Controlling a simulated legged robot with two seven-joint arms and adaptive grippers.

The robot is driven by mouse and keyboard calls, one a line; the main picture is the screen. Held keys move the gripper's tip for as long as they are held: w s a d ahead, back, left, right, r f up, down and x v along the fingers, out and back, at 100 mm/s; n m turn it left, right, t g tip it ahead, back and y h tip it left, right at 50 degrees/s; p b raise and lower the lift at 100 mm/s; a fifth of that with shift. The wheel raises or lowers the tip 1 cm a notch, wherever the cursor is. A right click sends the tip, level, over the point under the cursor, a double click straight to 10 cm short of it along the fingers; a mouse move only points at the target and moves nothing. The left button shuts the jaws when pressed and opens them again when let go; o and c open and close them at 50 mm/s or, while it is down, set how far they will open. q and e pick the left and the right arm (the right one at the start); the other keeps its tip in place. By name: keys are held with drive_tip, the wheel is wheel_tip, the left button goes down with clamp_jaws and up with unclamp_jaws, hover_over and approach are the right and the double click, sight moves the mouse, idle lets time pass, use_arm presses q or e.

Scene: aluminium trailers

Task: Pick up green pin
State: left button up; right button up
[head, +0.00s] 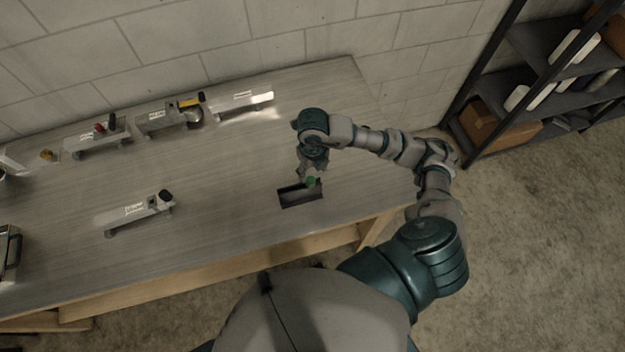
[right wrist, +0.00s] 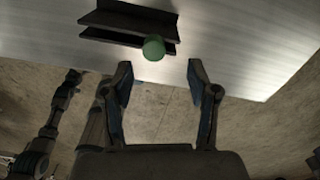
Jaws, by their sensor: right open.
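The green pin (head: 311,182) shows as a small green round end at the upper right of a dark slotted holder (head: 290,200) on the table. In the right wrist view the green pin (right wrist: 154,47) is a green ball at the right part of the dark holder (right wrist: 110,22). My right gripper (head: 308,172) is just above the pin in the head view. In the right wrist view my right gripper (right wrist: 159,72) is open, its fingers apart, with the ball a little beyond and between the fingertips. Nothing is between the fingers. My left gripper is not in view.
Several metal trailer parts with labels (head: 240,103) stand along the table's back edge, and one more (head: 138,213) stands at the left middle. The table (head: 230,190) is clear around the holder. A dark shelf (head: 530,80) with boxes stands at the right.

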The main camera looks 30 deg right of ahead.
sight(311, 179)
drive_tip(key=f, duration=0.3)
drive_tip(key=shift+a+f, duration=0.3)
drive_tip(key=shift+f, duration=0.05)
drive_tip(key=shift+a+f, duration=0.15)
drive_tip(key=shift+a, duration=0.25)
drive_tip(key=shift+d+f, duration=0.35)
drive_tip(key=shift+d, duration=0.15)
drive_tip(key=shift+a+r, duration=0.1)
drive_tip(key=shift+a, duration=0.25)
drive_tip(key=shift+c, duration=0.5)
drive_tip(key=c, duration=0.8)
drive_tip(key=shift+d, duration=0.1)
clamp_jaws()
drive_tip(key=shift+d, duration=0.15)
